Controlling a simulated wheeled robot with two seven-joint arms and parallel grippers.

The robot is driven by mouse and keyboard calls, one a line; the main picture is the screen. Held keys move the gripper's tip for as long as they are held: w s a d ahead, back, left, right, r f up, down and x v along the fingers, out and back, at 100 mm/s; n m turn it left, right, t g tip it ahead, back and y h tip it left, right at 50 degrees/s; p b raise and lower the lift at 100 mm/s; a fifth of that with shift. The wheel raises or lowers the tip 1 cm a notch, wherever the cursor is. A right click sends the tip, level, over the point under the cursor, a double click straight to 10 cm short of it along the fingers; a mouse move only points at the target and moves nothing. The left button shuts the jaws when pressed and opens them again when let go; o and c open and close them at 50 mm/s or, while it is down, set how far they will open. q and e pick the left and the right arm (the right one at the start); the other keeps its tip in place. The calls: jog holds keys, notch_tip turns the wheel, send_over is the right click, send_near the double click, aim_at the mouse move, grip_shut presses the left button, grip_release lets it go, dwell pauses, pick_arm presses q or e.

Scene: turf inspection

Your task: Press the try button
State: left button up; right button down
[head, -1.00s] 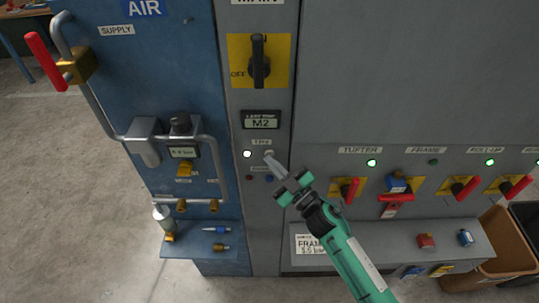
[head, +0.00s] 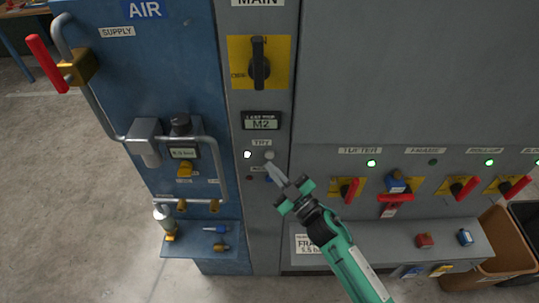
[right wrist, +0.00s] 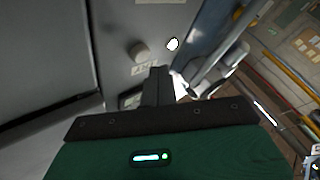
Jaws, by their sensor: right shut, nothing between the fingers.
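My left gripper is not in view.
Above the button are the M2 display (head: 261,121) and a black rotary switch (head: 261,62) on yellow. To the right are red-handled switches (head: 348,190) and a shelf (head: 375,240) with padlocks. The blue air panel (head: 160,80) with pipes stands at left.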

jog(key=s, duration=0.4)
jog(key=shift+s+p, duration=0.3)
dwell(0.6)
